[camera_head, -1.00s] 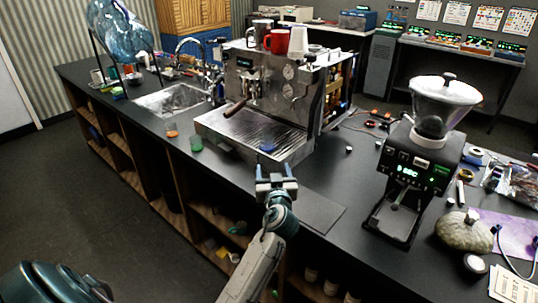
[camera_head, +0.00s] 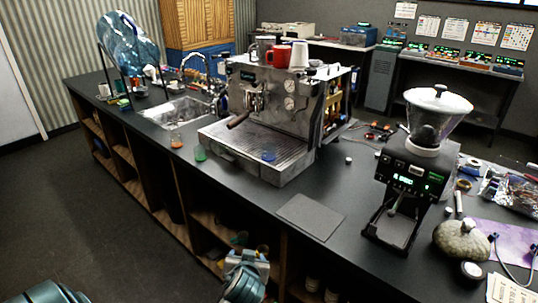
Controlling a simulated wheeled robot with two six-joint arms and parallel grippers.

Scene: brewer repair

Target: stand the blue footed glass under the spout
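A small blue glass (camera_head: 268,157) stands near the front right of the drip tray (camera_head: 240,145) of the espresso machine (camera_head: 285,105). It is to the right of the portafilter handle (camera_head: 238,121), apart from it. Its foot is too small to make out. A green glass (camera_head: 200,153) and an orange glass (camera_head: 177,142) stand at the counter's front, left of the tray. My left gripper (camera_head: 248,258) is low, in front of the counter's shelves, well away from the blue glass. It looks open and empty. My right gripper is not in view.
A dark mat (camera_head: 311,216) lies on the counter in front of the machine. A grinder (camera_head: 415,175) stands to the right, with a round gourd-like object (camera_head: 461,240) beside it. Red and white cups (camera_head: 279,55) are on top of the machine. The sink (camera_head: 178,112) is at the left.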

